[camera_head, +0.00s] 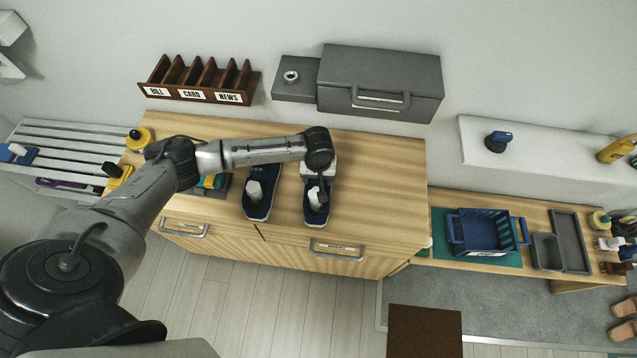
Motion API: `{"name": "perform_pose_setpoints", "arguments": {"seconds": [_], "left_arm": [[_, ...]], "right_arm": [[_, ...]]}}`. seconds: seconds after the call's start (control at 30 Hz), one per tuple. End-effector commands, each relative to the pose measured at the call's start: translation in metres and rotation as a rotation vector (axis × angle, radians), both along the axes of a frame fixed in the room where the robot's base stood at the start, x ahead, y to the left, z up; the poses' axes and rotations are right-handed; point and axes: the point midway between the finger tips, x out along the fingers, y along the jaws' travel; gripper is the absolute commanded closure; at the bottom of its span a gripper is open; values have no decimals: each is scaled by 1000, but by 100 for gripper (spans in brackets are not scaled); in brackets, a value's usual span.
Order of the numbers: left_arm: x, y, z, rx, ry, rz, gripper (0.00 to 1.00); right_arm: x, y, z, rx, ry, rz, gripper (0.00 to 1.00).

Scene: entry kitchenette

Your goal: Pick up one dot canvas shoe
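My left arm reaches in from the left, and my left gripper (322,188) points down over the back part of the right shoe. My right gripper is not in view.
A letter sorter (199,83) and a grey case (380,82) are at the wall behind. A green and yellow item (213,182) lies left of the shoes, partly behind my arm. A lower bench at right holds a blue basket (484,233). The cabinet top right of the shoes is clear.

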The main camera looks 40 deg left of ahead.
Motion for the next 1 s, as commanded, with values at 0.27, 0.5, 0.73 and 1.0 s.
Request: {"name": "perform_pose_setpoints", "arguments": {"seconds": [0.27, 0.5, 0.73, 1.0], "left_arm": [[0, 0, 0, 0, 0, 0, 66], [0, 0, 0, 0, 0, 0, 89], [0, 0, 1, 0, -1, 1, 100], [1, 0, 3, 0, -1, 1, 100]], "right_arm": [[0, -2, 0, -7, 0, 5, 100], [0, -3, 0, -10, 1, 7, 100], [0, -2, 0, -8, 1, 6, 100], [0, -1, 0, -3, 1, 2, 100]]}}
